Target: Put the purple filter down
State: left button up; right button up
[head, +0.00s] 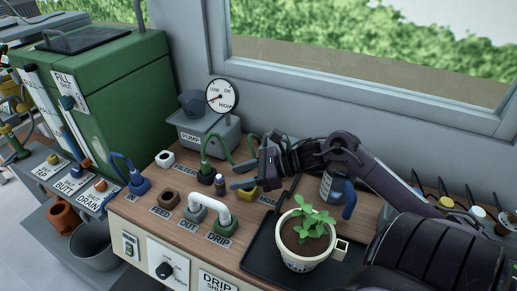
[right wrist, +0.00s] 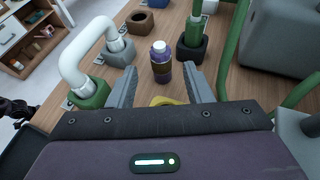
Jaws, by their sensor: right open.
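The purple filter (head: 220,185) is a small dark purple cylinder with a pale cap and a brownish band. It stands upright on the wooden bench top, and it also shows in the right wrist view (right wrist: 161,64). My right gripper (head: 235,175) is open, with its fingers pointing left in the head view. In the right wrist view its two fingertips (right wrist: 160,74) lie to either side of the filter, with gaps on both sides. The filter seems to be just beyond the tips. My left gripper does not show in the head view.
A white pipe (head: 210,206) joins the OUT and DRIP sockets near the filter. A dark socket with a green hose (head: 206,172) stands close behind it. A yellow part (head: 246,195) lies below the gripper. A potted plant (head: 303,245) stands on a black tray (head: 262,243) at the front.

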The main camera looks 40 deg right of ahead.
jog(key=v, duration=0.5)
jog(key=shift+s+d+r, duration=0.15)
jog(key=shift+s, duration=0.05)
